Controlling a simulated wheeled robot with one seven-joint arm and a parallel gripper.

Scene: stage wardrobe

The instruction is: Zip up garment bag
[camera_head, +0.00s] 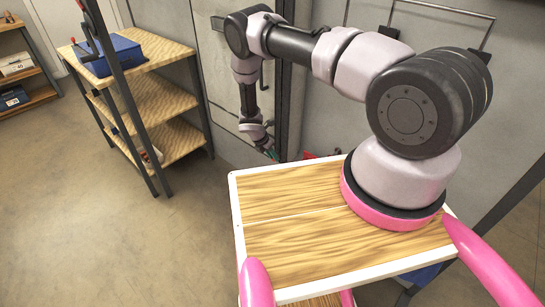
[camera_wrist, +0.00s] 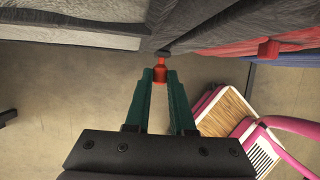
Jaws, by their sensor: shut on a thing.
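In the wrist view, a red zipper pull (camera_wrist: 161,70) stands out from the edge of a dark grey garment bag (camera_wrist: 90,22) that runs across the top. A dark slider sits at its base. My gripper (camera_wrist: 160,80) has its green fingers on either side of the pull and is shut on it. In the head view, my gripper (camera_head: 271,153) is low at the end of my arm, small and partly hidden. The pull cannot be made out there. How far the zip is closed cannot be seen.
Red cloth (camera_wrist: 290,42) and a blue one hang right of the grey bag in the wrist view. A wooden shelf rack (camera_head: 155,92) with a blue box (camera_head: 108,56) stands left in the head view. Another rack (camera_head: 30,70) is further left. The floor between is clear.

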